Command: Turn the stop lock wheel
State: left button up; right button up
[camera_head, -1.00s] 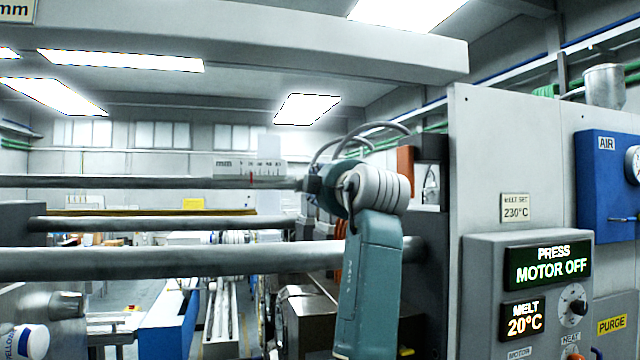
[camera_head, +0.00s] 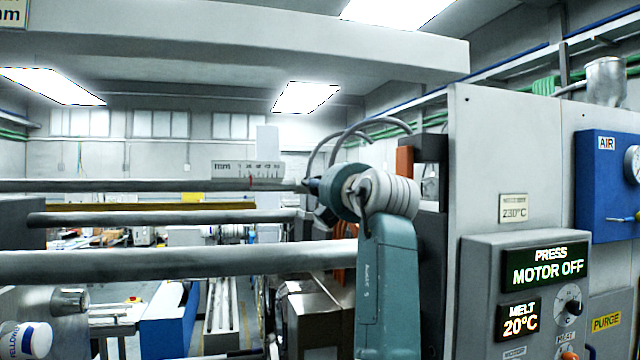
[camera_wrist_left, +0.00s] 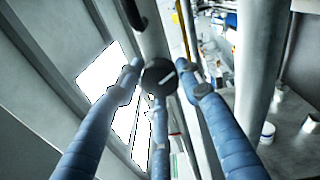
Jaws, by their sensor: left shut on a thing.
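The stop lock wheel shows in the left wrist view as a dark round knob (camera_wrist_left: 160,77) with a white mark on its face, at the end of a grey rod. The blue fingers of my left gripper (camera_wrist_left: 158,84) are closed around its rim. In the head view my left gripper (camera_head: 312,187) is at the right end of the thin upper rod (camera_head: 150,185), below and right of a white mm scale (camera_head: 248,170) with a red pointer. There the wheel is hidden or too small to tell apart from the gripper. My right gripper is not in view.
Thicker rods (camera_head: 180,263) run across below the upper rod. A grey machine cabinet (camera_head: 480,150) stands close on the right of my arm, with a control panel (camera_head: 480,300) reading PRESS MOTOR OFF and MELT 20°C. A blue AIR panel (camera_head: 600,230) is farther right.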

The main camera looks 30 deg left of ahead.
pick_arm(q)
jog(key=shift+w+d+f+n, duration=0.1)
jog(key=shift+f+n, duration=0.05)
jog(key=shift+n, duration=0.65)
jog(key=o, duration=1.2)
jog(key=shift+c, duration=0.2)
jog(key=v, duration=0.7)
jog(key=shift+d, duration=0.35)
jog(key=shift+a, duration=0.15)
